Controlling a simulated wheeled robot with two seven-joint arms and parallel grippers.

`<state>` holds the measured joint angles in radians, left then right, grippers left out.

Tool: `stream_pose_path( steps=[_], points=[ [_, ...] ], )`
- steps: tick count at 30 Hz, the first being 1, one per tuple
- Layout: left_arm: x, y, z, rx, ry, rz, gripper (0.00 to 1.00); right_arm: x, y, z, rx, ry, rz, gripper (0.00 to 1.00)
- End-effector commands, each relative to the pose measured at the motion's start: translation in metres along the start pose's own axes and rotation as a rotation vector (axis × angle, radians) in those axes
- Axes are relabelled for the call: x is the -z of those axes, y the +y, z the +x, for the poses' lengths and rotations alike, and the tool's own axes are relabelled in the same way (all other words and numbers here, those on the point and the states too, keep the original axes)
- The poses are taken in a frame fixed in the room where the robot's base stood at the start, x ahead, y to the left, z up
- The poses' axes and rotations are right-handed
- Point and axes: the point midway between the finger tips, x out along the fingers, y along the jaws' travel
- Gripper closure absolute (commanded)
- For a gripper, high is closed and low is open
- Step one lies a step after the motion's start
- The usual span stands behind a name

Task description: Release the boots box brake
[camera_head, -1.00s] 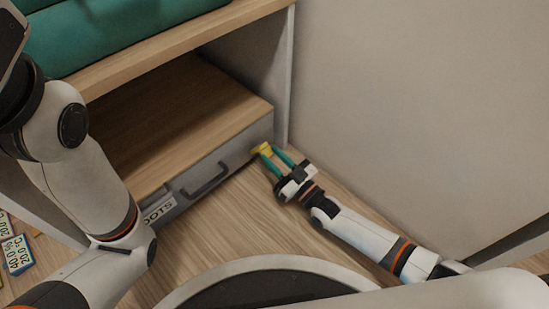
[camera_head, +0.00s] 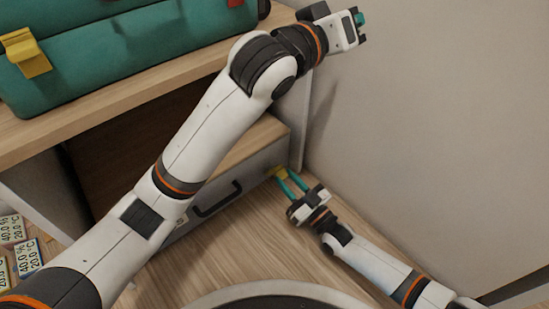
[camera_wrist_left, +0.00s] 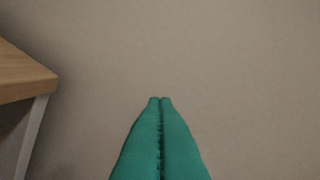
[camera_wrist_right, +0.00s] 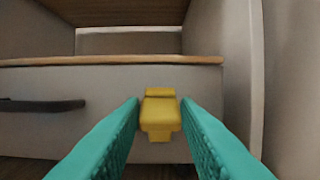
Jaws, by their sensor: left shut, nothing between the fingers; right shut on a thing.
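The boots box (camera_head: 256,172) is a low grey-fronted box with a wooden top and a black handle (camera_head: 218,199), under the shelf. The yellow brake (camera_head: 281,172) is at the right end of its front. My right gripper (camera_head: 287,180) is at the brake, and the right wrist view shows the brake (camera_wrist_right: 160,112) between its teal fingers; it is shut on it. My left gripper (camera_head: 361,18) is up at the top right, in front of the wall. Its fingertips (camera_wrist_left: 160,98) are together and empty. My left arm hides part of the box and its label.
A teal case (camera_head: 120,50) with yellow latches lies on the wooden shelf (camera_head: 120,100) above the box. A plain wall (camera_head: 430,130) stands on the right. Wooden floor (camera_head: 240,250) in front of the box is clear.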

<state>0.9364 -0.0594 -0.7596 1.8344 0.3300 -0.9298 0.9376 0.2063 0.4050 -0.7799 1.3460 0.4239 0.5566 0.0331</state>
Motion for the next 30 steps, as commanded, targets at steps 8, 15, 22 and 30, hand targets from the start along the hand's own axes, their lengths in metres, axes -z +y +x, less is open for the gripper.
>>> stream_pose_path(
  steps=[8,15,22,30],
  points=[
    [0.146,0.122,0.009,-0.728,0.486,-0.322,1.00,0.001,0.000,0.000,0.000,0.002,0.000,1.00],
    [0.186,0.185,-0.045,-1.281,0.555,-0.425,1.00,0.001,0.000,0.000,0.000,0.003,0.000,1.00],
    [0.193,0.205,-0.066,-1.456,0.539,-0.441,1.00,0.001,0.000,-0.001,0.000,0.003,0.000,1.00],
    [0.219,0.241,-0.065,-1.460,0.539,-0.441,1.00,0.001,0.001,-0.001,-0.001,0.003,0.000,1.00]
  ],
)
